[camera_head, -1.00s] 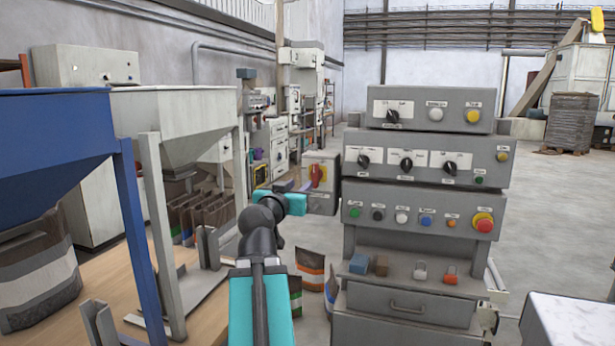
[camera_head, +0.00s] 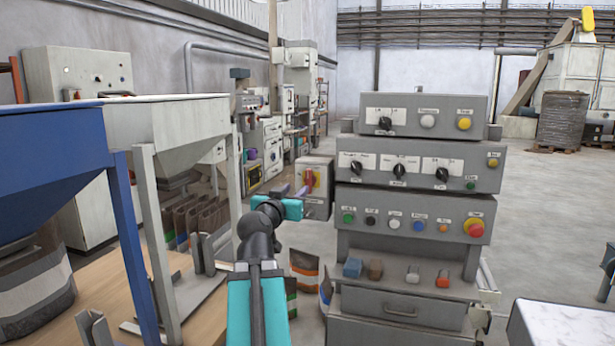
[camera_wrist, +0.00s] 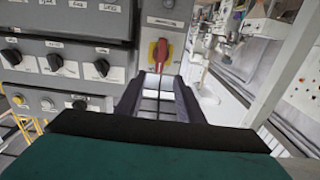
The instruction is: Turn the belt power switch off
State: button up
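The belt power switch appears to be the red handle (camera_head: 309,180) on a yellow plate, on the front of a small grey box (camera_head: 316,208) left of the big console. The handle stands about vertical in the head view. In the wrist view the red handle (camera_wrist: 161,54) shows just beyond my fingertips, in line with the gap between them. My gripper (camera_head: 293,190) is in front of the box, its two fingers apart. In the wrist view my gripper (camera_wrist: 161,82) is open with nothing between the fingers that I can make out. Whether a finger touches the handle is unclear.
A grey console (camera_head: 415,180) with several knobs and buttons stands close on the right. A blue hopper (camera_head: 50,165) and a pale hopper (camera_head: 165,125) stand on the left. Bags (camera_head: 304,268) stand on the floor below my gripper. A pale tabletop (camera_head: 560,325) lies at lower right.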

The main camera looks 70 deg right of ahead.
aim_at(308, 179)
jog(key=shift+d+r+p, duration=0.15)
jog(key=shift+d+p, duration=0.6)
jog(key=shift+p, duration=0.6)
jog(key=shift+d+p, duration=0.2)
jog(key=shift+p, duration=0.35)
jog(key=d+p, duration=0.1)
jog(key=p, duration=0.4)
jog(key=shift+w+d, duration=0.1)
jog(key=shift+d, duration=0.25)
jog(key=shift+w+d+p, duration=0.15)
jog(key=shift+d+p, duration=0.4)
jog(key=shift+d, duration=1.55)
jog(key=shift+w+d+p, duration=0.1)
jog(key=shift+d+p, duration=0.4)
jog(key=shift+d, duration=1.6)
jog(key=shift+f, duration=0.2)
jog(key=c, duration=0.7)
